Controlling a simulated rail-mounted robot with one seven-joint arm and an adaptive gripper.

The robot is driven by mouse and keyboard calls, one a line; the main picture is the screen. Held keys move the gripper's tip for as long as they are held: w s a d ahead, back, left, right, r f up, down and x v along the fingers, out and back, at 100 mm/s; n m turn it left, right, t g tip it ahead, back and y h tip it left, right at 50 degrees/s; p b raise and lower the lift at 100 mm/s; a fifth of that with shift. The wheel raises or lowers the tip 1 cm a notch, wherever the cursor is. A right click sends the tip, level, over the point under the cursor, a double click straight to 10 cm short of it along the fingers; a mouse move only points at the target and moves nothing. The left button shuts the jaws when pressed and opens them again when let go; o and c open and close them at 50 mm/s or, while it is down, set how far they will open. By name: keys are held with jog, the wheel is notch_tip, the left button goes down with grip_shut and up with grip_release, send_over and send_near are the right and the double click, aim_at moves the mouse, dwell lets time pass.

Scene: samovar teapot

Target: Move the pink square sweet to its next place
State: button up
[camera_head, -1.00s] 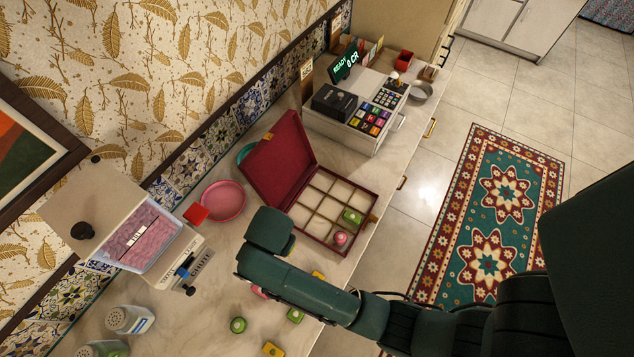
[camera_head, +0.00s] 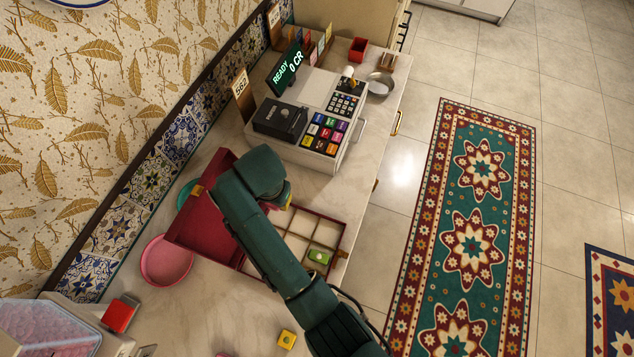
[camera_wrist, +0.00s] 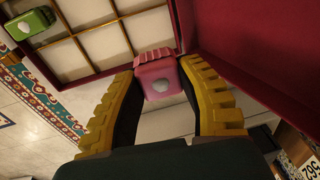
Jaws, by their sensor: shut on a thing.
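In the head view, my arm's end is over the open red box (camera_head: 338,238), and the arm hides most of the fingers and the sweet. The box has cream compartments with gold dividers. A green sweet (camera_head: 319,256) sits in a compartment at the right side; it also shows in the wrist view (camera_wrist: 28,24). Several other compartments in view look empty.
The box's raised red lid (camera_head: 200,225) stands left of the compartments. A cash register (camera_head: 305,115) is behind the box. A pink plate (camera_head: 166,261) lies to the left. A yellow sweet (camera_head: 287,339) lies on the counter in front.

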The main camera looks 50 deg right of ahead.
aim_at(281, 214)
notch_tip(281, 214, down, 10)
jog(key=shift+d+r+b, duration=0.1)
jog(key=shift+b, duration=0.55)
jog(key=o, duration=0.6)
jog(key=shift+f, duration=0.25)
jog(key=shift+o, duration=0.2)
